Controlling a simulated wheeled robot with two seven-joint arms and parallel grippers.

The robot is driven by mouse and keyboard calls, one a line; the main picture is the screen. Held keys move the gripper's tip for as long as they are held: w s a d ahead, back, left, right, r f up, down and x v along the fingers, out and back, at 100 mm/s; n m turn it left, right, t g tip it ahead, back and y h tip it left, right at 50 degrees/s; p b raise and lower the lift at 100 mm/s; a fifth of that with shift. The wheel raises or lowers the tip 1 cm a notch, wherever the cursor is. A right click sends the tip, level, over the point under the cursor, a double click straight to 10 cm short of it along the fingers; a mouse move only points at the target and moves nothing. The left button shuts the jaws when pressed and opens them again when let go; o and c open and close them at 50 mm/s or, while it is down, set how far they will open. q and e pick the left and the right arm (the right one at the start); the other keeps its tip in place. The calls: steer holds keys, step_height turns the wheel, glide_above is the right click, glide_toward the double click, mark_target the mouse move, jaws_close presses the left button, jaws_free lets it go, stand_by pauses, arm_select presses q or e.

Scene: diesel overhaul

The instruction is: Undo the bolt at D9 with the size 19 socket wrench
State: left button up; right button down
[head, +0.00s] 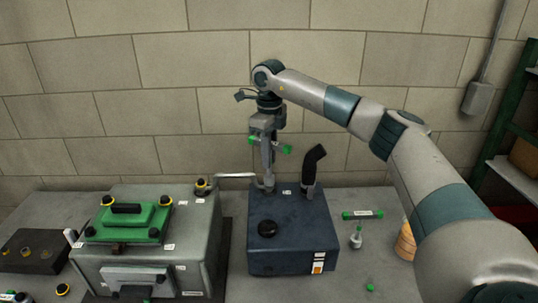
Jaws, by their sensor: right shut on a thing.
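My right gripper (267,135) points down above the back left of a dark blue box (290,240). It is shut on a T-handled wrench with green handle ends (285,149). The wrench stands about upright, and its grey shaft (268,172) reaches down to the top of the box. Its lower end seems to meet the box top beside a thin pale pipe. The bolt at that spot is hidden or too small to make out. The labels and the wrench size cannot be read. My left gripper is not in view.
A black angled pipe (313,170) rises from the box, right of the wrench. A grey engine block (195,235) with a green cover (128,222) stands left. A green-ended bar (362,215), a small grey tool (356,238) and a tan cylinder (405,242) are on the right.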

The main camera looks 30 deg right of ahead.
steer(key=shift+n, duration=0.3)
steer(key=n, duration=0.8)
steer(key=shift+n, duration=0.3)
steer(key=n, duration=1.6)
steer(key=shift+r, duration=0.1)
steer(key=n, duration=0.8)
